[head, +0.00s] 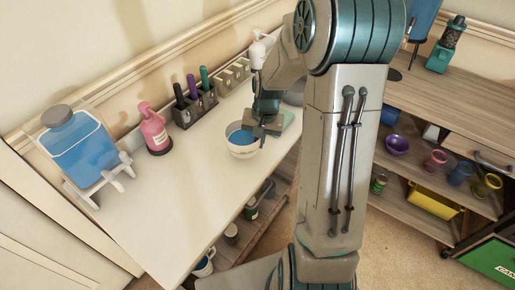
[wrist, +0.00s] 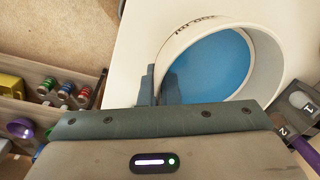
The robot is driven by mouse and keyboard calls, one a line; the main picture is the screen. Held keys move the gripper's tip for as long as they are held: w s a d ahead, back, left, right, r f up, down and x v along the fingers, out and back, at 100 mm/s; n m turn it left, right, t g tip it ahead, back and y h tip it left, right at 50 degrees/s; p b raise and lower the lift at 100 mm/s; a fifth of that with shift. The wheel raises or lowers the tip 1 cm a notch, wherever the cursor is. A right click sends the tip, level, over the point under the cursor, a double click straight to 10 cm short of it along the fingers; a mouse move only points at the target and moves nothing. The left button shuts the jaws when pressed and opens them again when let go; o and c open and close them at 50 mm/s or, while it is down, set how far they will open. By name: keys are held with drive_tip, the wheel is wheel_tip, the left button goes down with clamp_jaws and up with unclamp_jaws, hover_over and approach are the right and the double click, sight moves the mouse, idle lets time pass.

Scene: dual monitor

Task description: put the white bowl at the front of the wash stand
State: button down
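My gripper (head: 262,124) is at the bowl's far right rim. In the wrist view its two blue-grey fingers (wrist: 158,87) are close together, with the bowl's near left wall between them. The bowl looks upright. I cannot tell whether it touches the top or hangs just above it.
On the stand are a blue tank (head: 78,150), a pink bottle (head: 153,130), a pen rack (head: 196,108) and a white pump bottle (head: 257,50). The left-front top is clear. A wooden shelf with a purple bowl (head: 397,145) and mugs stands right. A green box (head: 495,262) is on the floor.

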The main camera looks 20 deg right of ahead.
sight(259, 157)
drive_tip(key=shift+w+a+f, duration=0.1)
drive_tip(key=shift+w+f, duration=0.05)
drive_tip(key=shift+w, duration=0.1)
drive_tip(key=shift+f, duration=1.95)
drive_tip(key=shift+f, duration=0.15)
drive_tip(key=c, duration=1.7)
unclamp_jaws()
